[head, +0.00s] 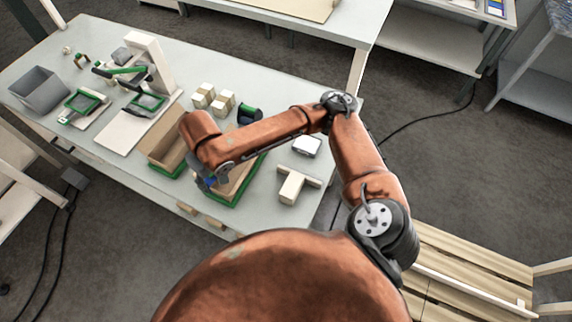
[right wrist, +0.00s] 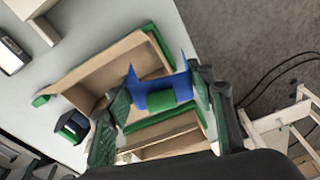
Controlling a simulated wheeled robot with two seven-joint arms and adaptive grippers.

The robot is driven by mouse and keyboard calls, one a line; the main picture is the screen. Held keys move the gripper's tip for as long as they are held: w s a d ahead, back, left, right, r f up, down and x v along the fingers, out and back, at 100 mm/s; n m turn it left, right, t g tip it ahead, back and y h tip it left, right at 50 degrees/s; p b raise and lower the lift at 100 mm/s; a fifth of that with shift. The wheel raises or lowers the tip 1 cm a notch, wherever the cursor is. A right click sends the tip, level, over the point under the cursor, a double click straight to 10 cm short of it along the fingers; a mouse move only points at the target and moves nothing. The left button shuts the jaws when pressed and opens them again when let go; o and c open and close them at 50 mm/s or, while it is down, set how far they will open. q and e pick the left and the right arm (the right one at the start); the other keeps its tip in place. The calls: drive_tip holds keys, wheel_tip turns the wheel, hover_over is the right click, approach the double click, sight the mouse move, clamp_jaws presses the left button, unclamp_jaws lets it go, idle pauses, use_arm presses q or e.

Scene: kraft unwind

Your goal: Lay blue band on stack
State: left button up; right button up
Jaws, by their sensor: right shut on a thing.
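My right gripper (head: 207,184) reaches down at the front of the table, over the green-edged tray. In the right wrist view its two dark fingers (right wrist: 163,103) stand either side of a blue band (right wrist: 166,88), and it is shut on it. The band has upturned ends, and a green piece shows at its middle. In the head view only a bit of blue (head: 210,181) shows by the gripper. My left gripper is not in view.
A brown tray with green edges (right wrist: 92,72) lies beside the gripper. Small pale blocks (head: 213,98), a dark green roll (head: 250,115), a white-topped device (head: 307,146) and a cream T-shaped piece (head: 292,187) stand nearby. A grey bin (head: 39,90) is far left.

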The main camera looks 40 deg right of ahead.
drive_tip(key=s+d+f+n+y+p, duration=0.1)
drive_tip(key=s+d+f+n+p, duration=0.15)
drive_tip(key=d+n+p, duration=0.65)
drive_tip(key=n+g+p, duration=0.2)
drive_tip(key=n+p, duration=0.5)
drive_tip(key=n, duration=0.4)
hover_over(292, 184)
drive_tip(key=f, duration=0.2)
drive_tip(key=shift+n, duration=0.3)
drive_tip(key=shift+f+b, duration=4.1)
drive_tip(key=shift+b, duration=1.3)
drive_tip(key=shift+f+b, duration=0.35)
drive_tip(key=shift+f, duration=1.4)
drive_tip(key=shift+f, duration=0.15)
drive_tip(key=o, duration=0.8)
drive_tip(key=shift+o, duration=0.2)
wheel_tip(292, 184, up, 12)
drive_tip(key=d, duration=0.1)
drive_tip(key=shift+w+d, duration=0.35)
drive_tip(key=shift+w, duration=0.05)
